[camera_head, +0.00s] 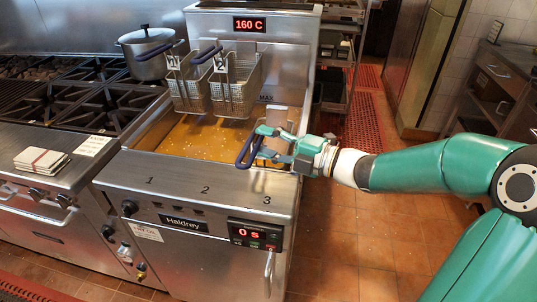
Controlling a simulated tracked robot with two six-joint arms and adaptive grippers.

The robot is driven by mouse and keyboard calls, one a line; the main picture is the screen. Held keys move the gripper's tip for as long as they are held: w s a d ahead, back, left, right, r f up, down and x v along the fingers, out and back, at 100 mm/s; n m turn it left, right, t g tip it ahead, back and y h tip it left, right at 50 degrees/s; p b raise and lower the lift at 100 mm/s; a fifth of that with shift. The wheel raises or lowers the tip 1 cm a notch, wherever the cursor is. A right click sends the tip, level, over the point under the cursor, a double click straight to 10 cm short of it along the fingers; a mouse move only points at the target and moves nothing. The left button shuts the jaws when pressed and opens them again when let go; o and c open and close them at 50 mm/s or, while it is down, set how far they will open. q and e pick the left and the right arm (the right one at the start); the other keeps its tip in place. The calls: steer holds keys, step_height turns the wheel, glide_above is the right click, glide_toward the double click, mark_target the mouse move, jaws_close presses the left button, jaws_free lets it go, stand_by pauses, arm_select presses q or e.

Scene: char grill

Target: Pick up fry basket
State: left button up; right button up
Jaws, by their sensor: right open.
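Two wire fry baskets hang on the back of the fryer: the basket tagged 1 (188,92) at left and the basket tagged 2 (236,90) beside it, each with a dark blue handle. A third dark blue handle loop (247,153) shows at the right side of the oil vat. My right gripper (266,143), teal, is open at this handle, and its fingers overlap it in the picture. I cannot tell whether they touch. The basket below this handle is mostly hidden by the gripper. My left gripper is not in view.
The fryer (196,226) has brown oil (190,138) in its vat and displays reading 160 C and 0 s. A stove (70,100) with a steel pot (147,52) and folded cloths (42,160) stand at left. Tiled floor (345,245) is free at right.

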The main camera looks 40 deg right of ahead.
mark_target(250, 136)
steer(key=x, duration=0.5)
steer(key=shift+s+f+p, duration=0.1)
steer(key=shift+f+p, duration=0.1)
steer(key=shift+p, duration=0.2)
jaws_close()
